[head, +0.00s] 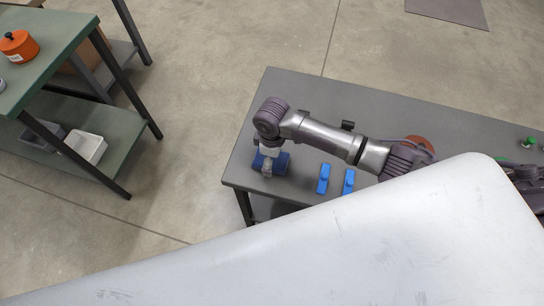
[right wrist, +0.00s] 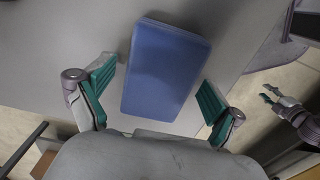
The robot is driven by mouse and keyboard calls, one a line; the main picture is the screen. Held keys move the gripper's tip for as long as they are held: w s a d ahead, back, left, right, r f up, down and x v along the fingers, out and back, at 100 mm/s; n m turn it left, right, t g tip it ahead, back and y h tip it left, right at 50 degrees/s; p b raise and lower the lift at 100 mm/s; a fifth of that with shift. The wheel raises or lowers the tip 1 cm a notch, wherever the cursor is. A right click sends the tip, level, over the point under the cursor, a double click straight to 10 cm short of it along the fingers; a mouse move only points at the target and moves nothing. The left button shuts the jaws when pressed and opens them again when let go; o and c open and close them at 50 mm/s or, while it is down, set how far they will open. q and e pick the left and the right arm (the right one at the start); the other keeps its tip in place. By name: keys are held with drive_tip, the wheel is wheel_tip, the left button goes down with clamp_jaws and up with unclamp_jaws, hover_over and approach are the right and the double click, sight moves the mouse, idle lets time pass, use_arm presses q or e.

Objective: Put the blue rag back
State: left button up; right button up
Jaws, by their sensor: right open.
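The blue rag (right wrist: 167,72) is a flat, rounded rectangular pad on the grey table (head: 300,100). In the right wrist view it lies between the two teal fingers of my right gripper (right wrist: 158,92), which is open, with gaps on both sides. In the head view my right gripper (head: 267,168) points down over the rag (head: 282,161) near the table's left end and hides part of it. Another gripper with teal fingertips, apparently my left (right wrist: 270,95), shows at the right of the wrist view, small, its tips apart and empty.
Two bright blue blocks (head: 323,178) (head: 348,181) stand on the table right of the rag. A reddish round thing (head: 420,142) is partly behind my arm. A green-topped shelf (head: 50,40) with an orange pot (head: 18,46) stands at left. A large pale surface covers the front.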

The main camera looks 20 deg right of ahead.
wheel_tip(320, 180, up, 12)
drive_tip(key=shift+p, duration=0.3)
idle(0.6)
